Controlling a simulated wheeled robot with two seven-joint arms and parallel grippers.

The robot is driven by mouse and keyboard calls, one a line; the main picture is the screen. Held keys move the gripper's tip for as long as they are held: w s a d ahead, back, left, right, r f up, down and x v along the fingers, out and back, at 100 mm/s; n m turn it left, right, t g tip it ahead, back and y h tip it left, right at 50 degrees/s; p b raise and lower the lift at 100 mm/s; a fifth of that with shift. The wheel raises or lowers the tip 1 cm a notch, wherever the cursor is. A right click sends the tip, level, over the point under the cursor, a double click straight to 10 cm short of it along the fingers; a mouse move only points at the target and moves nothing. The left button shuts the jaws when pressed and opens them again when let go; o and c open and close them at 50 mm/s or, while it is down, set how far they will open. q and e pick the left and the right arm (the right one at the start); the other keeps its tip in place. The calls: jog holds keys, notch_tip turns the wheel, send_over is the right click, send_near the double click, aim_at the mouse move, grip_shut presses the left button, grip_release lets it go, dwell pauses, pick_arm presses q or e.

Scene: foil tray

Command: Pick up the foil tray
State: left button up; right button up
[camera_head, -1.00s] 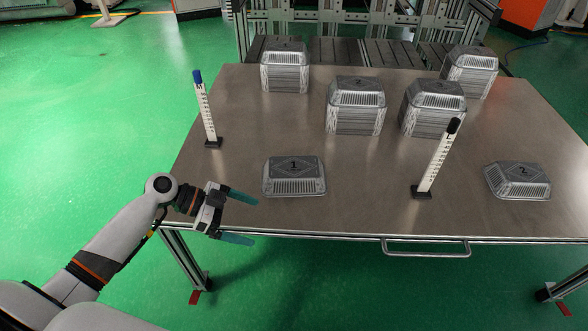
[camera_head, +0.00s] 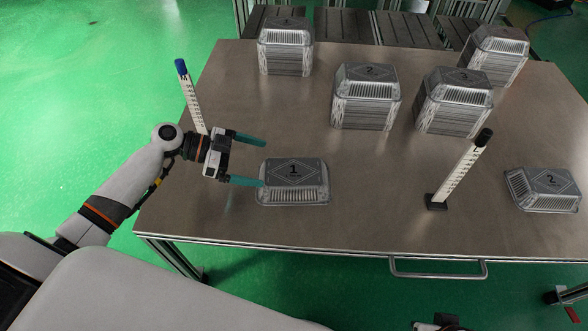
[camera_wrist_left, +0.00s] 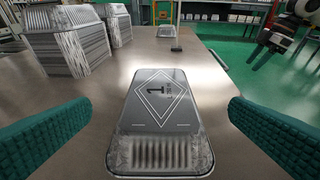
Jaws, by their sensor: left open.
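A silver foil tray marked 1 (camera_head: 293,178) lies flat, lid side up, near the left front of the steel table. It also shows in the left wrist view (camera_wrist_left: 160,115), centred between my fingers and a little beyond them. My left gripper (camera_head: 262,161) is open and empty, its teal fingers pointing right. The near finger's tip overlaps the tray's left edge in the head view; I cannot tell whether they touch. A second single tray marked 2 (camera_head: 543,189) lies at the far right. Part of what looks like my right gripper shows at the bottom edge, its fingers unclear.
Stacks of trays (camera_head: 285,48) (camera_head: 365,98) (camera_head: 454,102) (camera_head: 495,54) stand at the back. A blue-topped post (camera_head: 190,95) stands behind my left gripper, and a black-topped post (camera_head: 460,172) right of tray 1. Bare table surrounds tray 1.

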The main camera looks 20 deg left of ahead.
aim_at(292, 171)
pick_arm(q)
jog(key=x, duration=0.3)
jog(key=shift+r, duration=0.1)
jog(key=shift+f+x, duration=0.15)
jog(key=shift+x, duration=1.4)
jog(key=shift+f+x, duration=0.15)
jog(key=shift+x, duration=1.45)
jog(key=shift+a, duration=0.2)
jog(key=shift+c, duration=0.3)
jog(key=c, duration=0.6)
